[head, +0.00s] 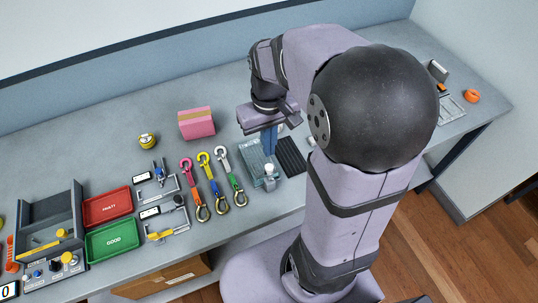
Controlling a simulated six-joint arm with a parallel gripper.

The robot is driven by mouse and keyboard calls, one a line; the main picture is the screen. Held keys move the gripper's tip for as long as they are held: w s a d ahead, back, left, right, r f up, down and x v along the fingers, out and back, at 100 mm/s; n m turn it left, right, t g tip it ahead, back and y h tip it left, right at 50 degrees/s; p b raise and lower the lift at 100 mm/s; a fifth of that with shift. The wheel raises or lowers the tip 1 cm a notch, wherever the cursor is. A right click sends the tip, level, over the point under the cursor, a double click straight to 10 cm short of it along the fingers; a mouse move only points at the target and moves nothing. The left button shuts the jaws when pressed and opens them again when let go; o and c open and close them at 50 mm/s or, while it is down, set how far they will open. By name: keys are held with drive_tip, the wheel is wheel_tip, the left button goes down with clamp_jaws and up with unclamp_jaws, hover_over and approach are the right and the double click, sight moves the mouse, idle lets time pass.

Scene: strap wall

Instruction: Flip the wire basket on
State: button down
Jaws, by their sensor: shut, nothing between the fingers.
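My gripper (270,146) points down with its blue fingers shut and empty. It is over or beside a pale blue, see-through open container (250,152), which may be the wire basket; its mesh is too small to make out. I cannot tell whether the fingers touch it. A small white-topped item (269,172) is at the container's near end. A control box (54,270) with several knobs or switches stands at the lower left, far from my gripper. I cannot read its labels or switch positions.
A black ribbed mat (291,157) lies right of the container. Straps with hooks (209,185) lie to its left. A pink box (197,123) stands behind them. Red (108,207) and green (112,241) trays and a grey bin (48,212) fill the left. My arm hides part of the right bench.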

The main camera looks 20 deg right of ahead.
sight(269, 166)
drive_tip(key=shift+f+p, duration=0.55)
drive_tip(key=shift+f, duration=2.35)
wheel_tip(269, 166, down, 5)
drive_tip(key=b, duration=0.3)
drive_tip(key=shift+r, duration=0.2)
drive_tip(key=shift+s, duration=0.2)
drive_tip(key=shift+s+r, duration=0.1)
drive_tip(key=shift+r+p, duration=0.4)
drive_tip(key=shift+p, duration=0.15)
drive_tip(key=r+p, duration=0.2)
drive_tip(key=r, duration=0.1)
drive_tip(key=r+p, duration=0.1)
drive_tip(key=p, duration=0.1)
drive_tip(key=shift+w+r, duration=0.25)
wheel_tip(269, 166, up, 9)
drive_tip(key=b, duration=0.2)
drive_tip(key=shift+b, duration=0.3)
drive_tip(key=shift+w, duration=0.1)
